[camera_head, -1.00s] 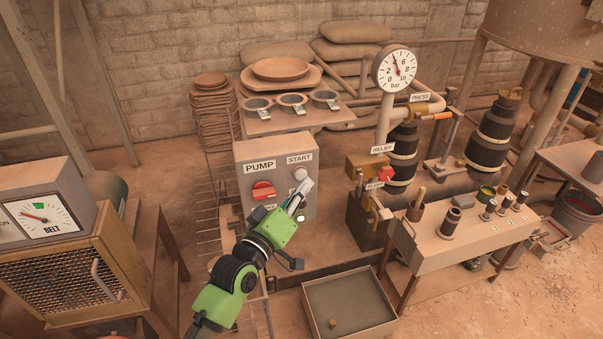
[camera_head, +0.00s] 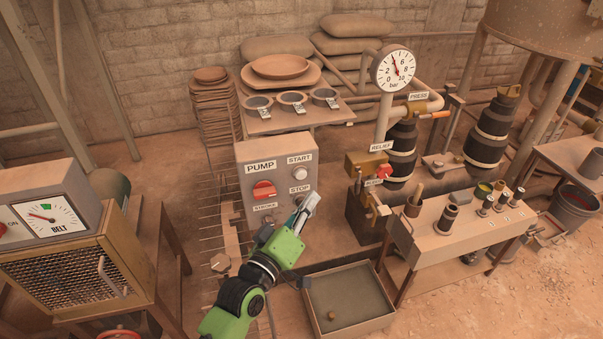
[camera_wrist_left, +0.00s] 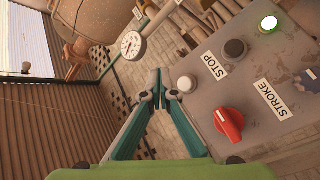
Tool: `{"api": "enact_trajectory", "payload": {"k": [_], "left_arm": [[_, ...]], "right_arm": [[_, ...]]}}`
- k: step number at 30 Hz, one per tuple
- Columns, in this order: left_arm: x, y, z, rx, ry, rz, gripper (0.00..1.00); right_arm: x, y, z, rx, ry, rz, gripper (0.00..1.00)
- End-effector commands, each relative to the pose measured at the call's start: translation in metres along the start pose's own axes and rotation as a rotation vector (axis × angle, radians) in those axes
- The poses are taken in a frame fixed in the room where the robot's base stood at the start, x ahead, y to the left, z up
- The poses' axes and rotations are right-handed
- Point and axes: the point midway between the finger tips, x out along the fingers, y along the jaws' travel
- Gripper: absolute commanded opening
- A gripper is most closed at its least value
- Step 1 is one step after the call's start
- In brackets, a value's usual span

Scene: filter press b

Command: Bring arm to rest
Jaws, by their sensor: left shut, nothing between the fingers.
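My left arm is green and black and comes in from the bottom left of the head view. Its gripper (camera_head: 308,205) is in front of the lower right part of the grey pump control box (camera_head: 250,155). The fingers are shut with nothing between them, and they also show shut in the left wrist view (camera_wrist_left: 160,85). In that view the box face lies right of the fingers, with a white button (camera_wrist_left: 187,84), a dark button (camera_wrist_left: 235,48), a red knob (camera_wrist_left: 228,122) and a lit green lamp (camera_wrist_left: 268,23). My right gripper is not in view.
A shallow tray (camera_head: 388,325) lies on the floor below the gripper. A bench (camera_head: 440,245) with fittings stands to the right, near the relief valve (camera_head: 384,172) and pressure gauge (camera_head: 393,66). A belt meter box (camera_head: 85,200) and mesh cage (camera_head: 70,275) stand at left.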

Motion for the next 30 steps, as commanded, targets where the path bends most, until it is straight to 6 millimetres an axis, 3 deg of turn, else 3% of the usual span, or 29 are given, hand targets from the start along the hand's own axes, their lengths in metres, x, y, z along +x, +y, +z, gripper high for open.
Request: {"api": "enact_trajectory", "payload": {"k": [20,23,26,30], "left_arm": [[-0.003,-0.003,0.003,0.011,-0.012,-0.012,0.0],[-0.018,-0.016,0.015,0.057,-0.07,-0.068,0.0],[-0.049,-0.04,0.035,0.145,-0.183,-0.171,0.0],[-0.118,-0.082,0.063,0.297,-0.398,-0.355,0.0]], "right_arm": [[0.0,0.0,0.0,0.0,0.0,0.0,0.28],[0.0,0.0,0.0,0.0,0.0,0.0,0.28],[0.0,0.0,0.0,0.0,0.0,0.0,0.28],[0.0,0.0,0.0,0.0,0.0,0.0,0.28]]}}
